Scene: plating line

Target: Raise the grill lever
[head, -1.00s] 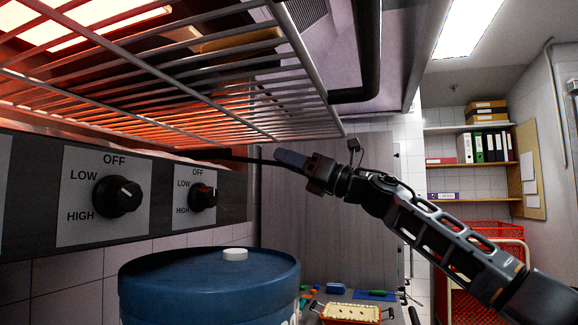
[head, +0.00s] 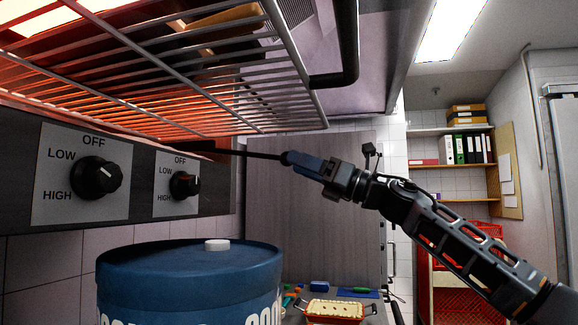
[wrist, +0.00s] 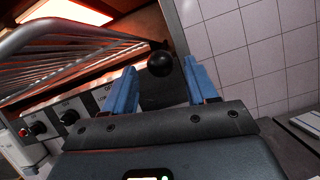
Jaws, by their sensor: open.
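The grill lever (head: 240,153) is a thin dark rod. In the head view it runs right, nearly level, from under the grill rack to my gripper. Its black ball knob (wrist: 160,63) shows in the wrist view between the tips of my two blue fingers. My gripper (head: 290,158), also in the wrist view (wrist: 161,68), is open, with a visible gap on each side of the knob. I cannot tell how deep the knob sits between the fingers. The grill rack (head: 296,60) is above the lever, lit orange by glowing heaters.
Two control knobs, a larger one (head: 97,178) and a smaller one (head: 184,186), are on the panel at left. A large blue drum (head: 190,285) with a white cap (head: 216,245) stands below. A pie dish (head: 335,311) is low on the counter. Shelves stand behind at right.

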